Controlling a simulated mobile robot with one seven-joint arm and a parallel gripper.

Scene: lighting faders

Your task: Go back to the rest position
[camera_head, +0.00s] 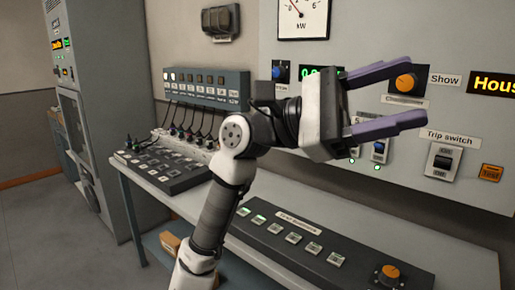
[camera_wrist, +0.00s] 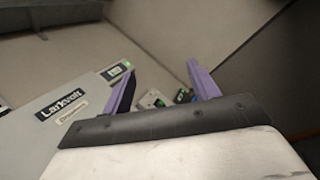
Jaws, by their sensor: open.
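My gripper (camera_head: 411,92) is raised in front of the grey wall panel (camera_head: 400,35), above the back of the desk. Its two purple fingers are apart and point right, with nothing between them. In the head view the fingers overlap the panel near the orange changeover knob (camera_head: 406,83); I cannot tell how far apart they are in depth. The wrist view shows the open fingers (camera_wrist: 161,70) with a bare wall beyond and a grey board marked "Larkvolt" (camera_wrist: 63,105) at the left. My gripper and arm hide part of the panel.
The desk (camera_head: 470,262) carries a fader console (camera_head: 170,168) and a dark button strip (camera_head: 290,240). A tall grey cabinet (camera_head: 105,120) stands left. Open floor (camera_head: 45,225) lies at lower left.

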